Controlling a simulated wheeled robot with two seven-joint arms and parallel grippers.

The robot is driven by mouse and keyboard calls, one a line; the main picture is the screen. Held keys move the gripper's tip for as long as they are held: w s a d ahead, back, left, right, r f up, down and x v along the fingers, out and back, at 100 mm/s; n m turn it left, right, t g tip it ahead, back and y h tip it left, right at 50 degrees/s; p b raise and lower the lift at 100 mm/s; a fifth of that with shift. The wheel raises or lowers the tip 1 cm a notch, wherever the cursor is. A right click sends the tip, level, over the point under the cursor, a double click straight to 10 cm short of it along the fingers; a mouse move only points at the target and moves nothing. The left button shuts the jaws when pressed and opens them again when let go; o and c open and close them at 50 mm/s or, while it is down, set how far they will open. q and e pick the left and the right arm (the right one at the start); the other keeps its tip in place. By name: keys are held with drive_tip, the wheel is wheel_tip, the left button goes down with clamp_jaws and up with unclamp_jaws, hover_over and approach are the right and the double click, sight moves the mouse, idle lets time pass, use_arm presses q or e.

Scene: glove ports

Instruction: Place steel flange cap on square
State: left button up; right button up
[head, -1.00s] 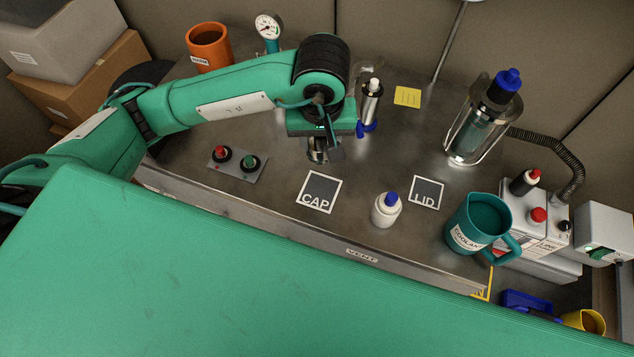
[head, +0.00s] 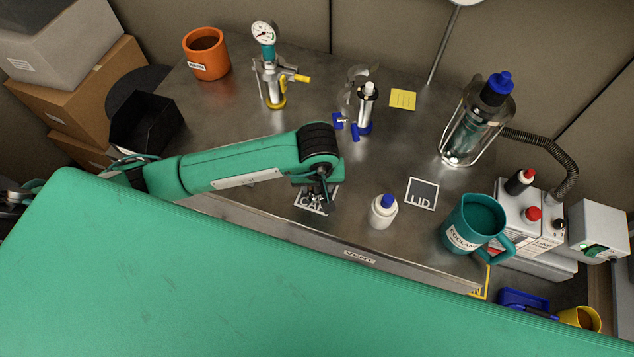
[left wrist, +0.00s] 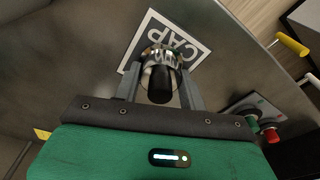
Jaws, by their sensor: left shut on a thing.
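The steel flange cap (left wrist: 158,60) is a shiny round piece, seen between the fingers of my left gripper in the left wrist view. My left gripper (head: 318,205) is shut on it, over the CAP square. The CAP square (left wrist: 190,45) is a dark square with a white border and white letters; in the head view (head: 304,203) my gripper covers much of it. I cannot tell whether the cap touches the square. My right gripper is not in view.
A white bottle with a blue cap (head: 382,211) stands just right of the CAP square. The LID square (head: 422,194) is bare. A teal jug (head: 472,222) stands at the right. A button box shows in the left wrist view (left wrist: 258,115). The table's front edge is close.

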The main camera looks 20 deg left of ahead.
use_arm(q)
drive_tip(key=shift+f, duration=0.25)
drive_tip(key=o, duration=1.1)
drive_tip(key=shift+c, duration=0.2)
drive_tip(key=shift+r, duration=0.1)
